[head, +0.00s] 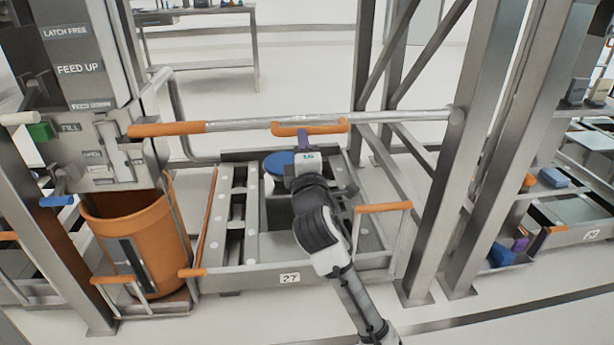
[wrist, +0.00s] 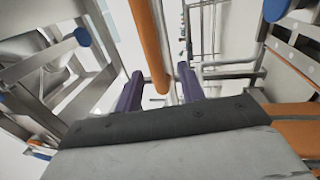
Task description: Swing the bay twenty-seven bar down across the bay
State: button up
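The bay twenty-seven bar (head: 330,116) is a silver rod running nearly level across the back of the bay, from the right post to its orange grip (head: 165,128) at the left. Just below the rod's middle is a shorter orange handle (head: 310,128). My gripper (head: 303,142) is at this handle; its purple fingers show below it. In the wrist view my gripper (wrist: 160,92) has its two fingers apart, with an orange rod (wrist: 150,45) reaching between them and gaps on either side. I cannot tell which orange piece this is, or whether it touches.
The bay frame carries a "27" label (head: 289,278). An orange bin (head: 142,240) stands at the left under a labelled machine (head: 80,65). Steel posts (head: 455,150) rise at the right. A blue disc (head: 280,163) lies beside my wrist.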

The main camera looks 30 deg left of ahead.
jog(key=b+v, duration=0.3)
jog(key=v, duration=0.6)
dwell(0.4)
